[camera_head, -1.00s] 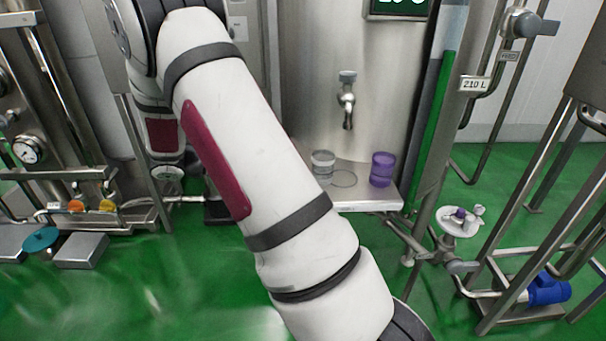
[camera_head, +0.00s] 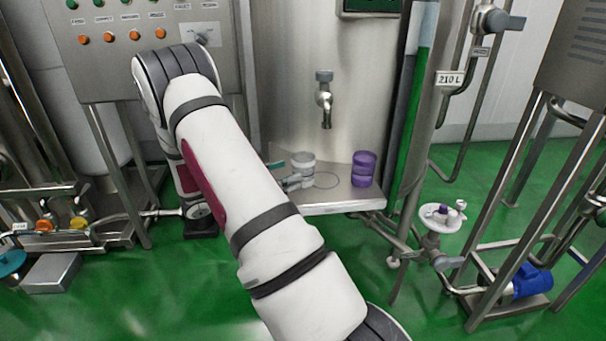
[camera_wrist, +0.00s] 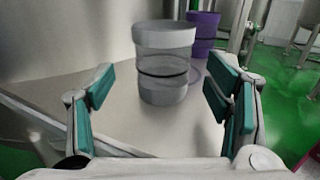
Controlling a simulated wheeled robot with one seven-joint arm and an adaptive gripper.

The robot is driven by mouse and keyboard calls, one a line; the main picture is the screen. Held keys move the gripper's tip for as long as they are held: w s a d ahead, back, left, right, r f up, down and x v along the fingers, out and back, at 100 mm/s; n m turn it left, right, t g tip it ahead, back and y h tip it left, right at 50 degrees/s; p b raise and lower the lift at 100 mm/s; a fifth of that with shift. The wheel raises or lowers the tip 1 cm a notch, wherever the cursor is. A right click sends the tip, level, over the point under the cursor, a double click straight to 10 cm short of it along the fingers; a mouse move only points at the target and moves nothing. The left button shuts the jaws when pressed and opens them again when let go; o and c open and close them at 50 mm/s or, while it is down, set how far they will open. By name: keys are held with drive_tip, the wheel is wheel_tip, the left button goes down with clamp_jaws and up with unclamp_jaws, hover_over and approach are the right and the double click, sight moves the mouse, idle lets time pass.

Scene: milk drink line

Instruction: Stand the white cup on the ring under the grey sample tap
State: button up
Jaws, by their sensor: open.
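The white cup (camera_head: 303,159) stands upright on the steel shelf, left of the thin ring (camera_head: 336,180) marked there. The grey sample tap (camera_head: 325,100) juts from the tank wall above the ring. In the wrist view the cup (camera_wrist: 164,42) appears pale grey with a see-through middle band, straight ahead between my fingers. My gripper (camera_wrist: 160,92) is open, its teal-padded fingers apart on either side of the cup's lower part. In the head view my arm partly hides the gripper beside the cup.
A purple cup (camera_head: 363,170) stands on the steel shelf (camera_head: 345,199) right of the ring; it also shows behind the white cup in the wrist view (camera_wrist: 203,32). A green level tube (camera_head: 409,110) and pipes rise to the right. The tank wall closes off the back.

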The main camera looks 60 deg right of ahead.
sight(294, 170)
drive_tip(key=shift+b+x, duration=0.35)
drive_tip(key=shift+x, duration=2.4)
drive_tip(key=shift+s+a+r, duration=0.15)
drive_tip(key=shift+c, duration=0.4)
drive_tip(key=c, duration=1.1)
drive_tip(key=shift+r, duration=0.1)
